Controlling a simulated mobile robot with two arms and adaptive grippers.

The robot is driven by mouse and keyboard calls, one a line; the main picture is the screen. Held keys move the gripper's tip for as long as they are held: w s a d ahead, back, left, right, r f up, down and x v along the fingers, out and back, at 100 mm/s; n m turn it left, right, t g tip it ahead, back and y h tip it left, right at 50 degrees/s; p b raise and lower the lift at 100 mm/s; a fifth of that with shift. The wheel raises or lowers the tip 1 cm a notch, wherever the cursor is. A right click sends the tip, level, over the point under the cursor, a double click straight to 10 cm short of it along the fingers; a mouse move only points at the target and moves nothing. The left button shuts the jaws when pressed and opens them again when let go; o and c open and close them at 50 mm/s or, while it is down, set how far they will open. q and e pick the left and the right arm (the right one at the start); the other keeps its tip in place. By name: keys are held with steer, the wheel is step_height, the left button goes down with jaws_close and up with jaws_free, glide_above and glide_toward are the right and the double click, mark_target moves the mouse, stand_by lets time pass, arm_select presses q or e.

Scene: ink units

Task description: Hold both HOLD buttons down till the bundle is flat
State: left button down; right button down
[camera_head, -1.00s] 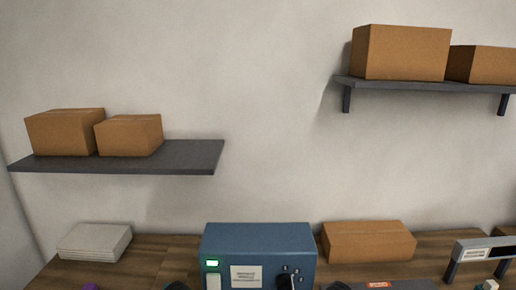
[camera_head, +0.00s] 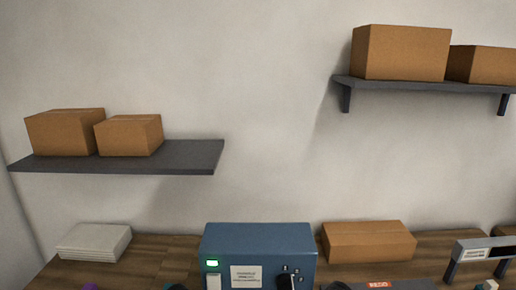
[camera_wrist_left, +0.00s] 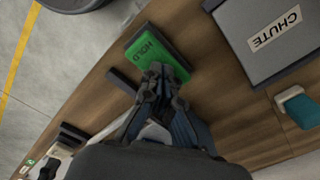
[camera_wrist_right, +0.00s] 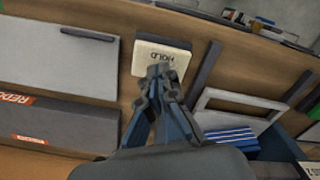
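In the left wrist view a green button pad marked HOLD (camera_wrist_left: 148,52) sits on the wooden bench. My left gripper (camera_wrist_left: 160,72) has its fingertips together over the pad's near edge and seems to touch it. In the right wrist view a cream pad marked HOLD (camera_wrist_right: 161,60) shows no green. My right gripper (camera_wrist_right: 158,74) has its fingertips together at this pad's near edge; contact is unclear. A blue-and-white striped stack (camera_wrist_right: 231,138), possibly the bundle, lies beside a pale frame (camera_wrist_right: 235,107). Its flatness cannot be judged. Neither gripper shows in the head view.
A grey lid marked CHUTE (camera_wrist_left: 272,38) is right of the green pad. A blue box (camera_head: 259,240) with a green light stands on the bench. A dark box with a red label (camera_wrist_right: 60,122) is left of my right gripper. Cartons (camera_head: 368,241) and shelves (camera_head: 120,158) are behind.

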arm_select(q)
steer(key=shift+f, duration=0.8)
steer(key=shift+s, duration=0.1)
arm_select(e)
steer(key=shift+f, duration=1.2)
steer(key=shift+s, duration=0.1)
stand_by(0.4)
